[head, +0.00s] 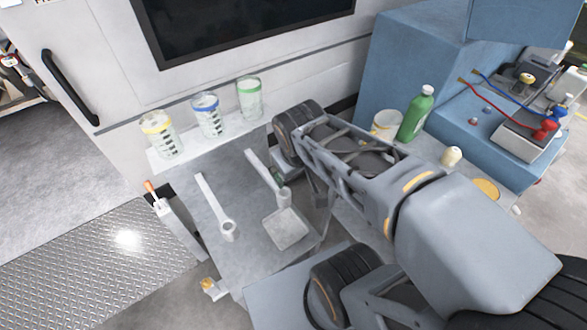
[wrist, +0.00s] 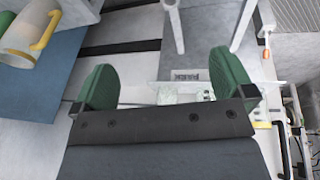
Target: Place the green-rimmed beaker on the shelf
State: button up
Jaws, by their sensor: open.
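The green-rimmed beaker (head: 249,98) is clear with dark markings. It stands upright at the right end of a narrow white ledge (head: 190,150) along the back wall in the head view. My gripper (wrist: 166,80) is open in the wrist view, its two green fingers wide apart with nothing clasped between them. A pale, partly clear shape with dark markings lies beyond the fingers; I cannot tell whether it is the beaker. In the head view my arm hides most of the gripper, which is to the right of and nearer than the beaker.
A blue-rimmed beaker (head: 208,117) and a yellow-rimmed beaker (head: 158,135) stand left on the same ledge. Long-handled tools (head: 213,203) lie on the grey bench. A dark screen (head: 240,25) is above.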

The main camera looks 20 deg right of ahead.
jog(key=shift+s+a+r+m+t+y, duration=0.2)
jog(key=shift+s+a+m+y, duration=0.05)
jog(key=shift+a+m+y, duration=0.15)
jog(key=shift+s+a+r+m+t+y, duration=0.2)
jog(key=shift+a+m+y, duration=0.1)
jog(key=shift+m, duration=0.1)
dwell(0.9)
